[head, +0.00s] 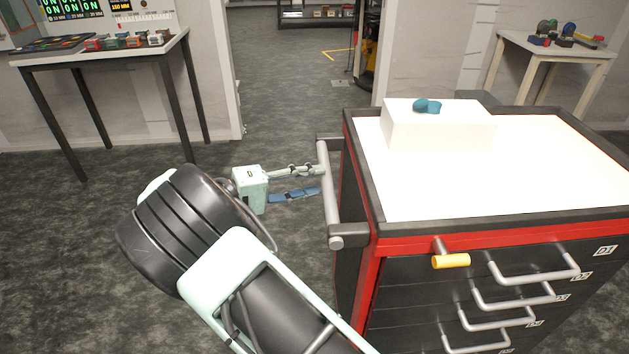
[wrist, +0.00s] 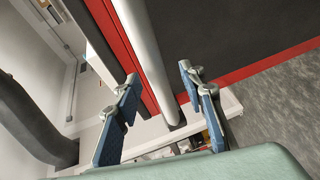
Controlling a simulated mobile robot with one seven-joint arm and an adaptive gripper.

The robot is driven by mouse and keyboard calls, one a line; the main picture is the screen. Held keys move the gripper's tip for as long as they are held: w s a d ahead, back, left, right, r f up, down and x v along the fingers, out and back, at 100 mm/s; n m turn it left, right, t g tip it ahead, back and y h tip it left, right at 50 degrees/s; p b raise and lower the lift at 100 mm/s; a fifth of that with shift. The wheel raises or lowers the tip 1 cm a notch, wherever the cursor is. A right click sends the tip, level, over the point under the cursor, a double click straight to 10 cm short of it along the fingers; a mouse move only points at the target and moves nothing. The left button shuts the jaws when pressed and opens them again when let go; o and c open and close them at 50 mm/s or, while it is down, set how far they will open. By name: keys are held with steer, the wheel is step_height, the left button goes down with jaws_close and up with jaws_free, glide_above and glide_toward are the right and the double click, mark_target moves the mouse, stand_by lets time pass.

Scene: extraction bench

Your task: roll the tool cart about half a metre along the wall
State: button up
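The tool cart (head: 362,240) is red and dark grey with a white top and several drawers, and it stands at the right of the head view. A grey upright-ended push handle (head: 330,200) sticks out from its left side. My gripper (head: 317,181) is at this handle, with its fingertips close to the bar. In the wrist view, the handle bar (wrist: 150,55) runs between the two blue-padded fingers (wrist: 158,76), with a gap visible on both sides. The gripper is open, and I cannot tell how deep the bar sits between the fingers.
A white box (head: 440,128) with a small teal object (head: 427,106) on it stands on the cart. A yellow-gripped lever (head: 451,261) juts from the front. Tables stand at left (head: 110,56) and back right (head: 555,50). A doorway opens behind; the floor (head: 290,110) between is clear.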

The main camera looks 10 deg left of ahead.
steer(key=v, duration=1)
steer(key=shift+s+a, duration=0.25)
steer(key=shift+s, duration=0.05)
